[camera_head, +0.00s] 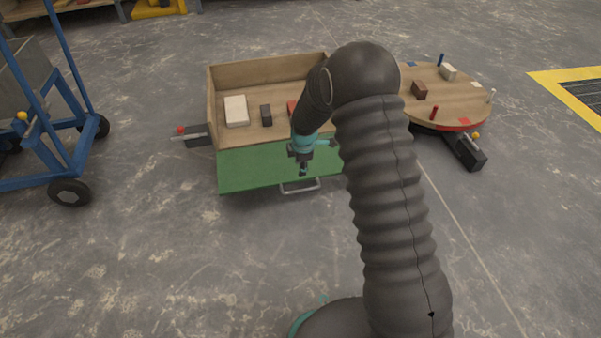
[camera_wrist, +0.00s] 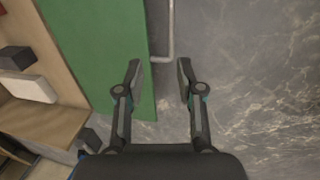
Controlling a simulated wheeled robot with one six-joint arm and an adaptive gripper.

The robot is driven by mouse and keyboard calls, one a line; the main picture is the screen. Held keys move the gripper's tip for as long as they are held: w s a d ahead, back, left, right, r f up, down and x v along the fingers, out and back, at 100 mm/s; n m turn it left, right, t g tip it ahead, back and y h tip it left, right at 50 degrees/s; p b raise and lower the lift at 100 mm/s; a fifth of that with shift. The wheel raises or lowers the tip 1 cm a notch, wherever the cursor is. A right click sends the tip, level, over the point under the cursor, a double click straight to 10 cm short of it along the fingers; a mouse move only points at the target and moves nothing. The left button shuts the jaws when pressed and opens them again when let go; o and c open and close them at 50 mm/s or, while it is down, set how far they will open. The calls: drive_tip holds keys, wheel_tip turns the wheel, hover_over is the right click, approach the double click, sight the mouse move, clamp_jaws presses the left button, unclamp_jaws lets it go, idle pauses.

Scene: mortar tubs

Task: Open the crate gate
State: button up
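The wooden crate (camera_head: 268,74) stands on the floor left of my arm in the head view. Its green gate (camera_head: 250,170) extends outward from the crate's front side, tipped away from the interior. The gate also shows in the wrist view (camera_wrist: 95,45). A grey bar handle (camera_head: 300,188) sits at the gate's outer edge, and in the wrist view the handle (camera_wrist: 168,40) lies just beyond the fingertips. My gripper (camera_head: 303,172) is over the gate near the handle. In the wrist view my gripper (camera_wrist: 159,78) is open, with nothing held between its fingers.
A white block (camera_head: 236,110) and dark blocks lie in the crate. A round wooden table (camera_head: 450,98) with small blocks and pegs stands right of my arm. A blue cart (camera_head: 70,165) stands at the left. The floor in front of the gate is clear.

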drive_tip(key=v, duration=0.4)
idle(0.5)
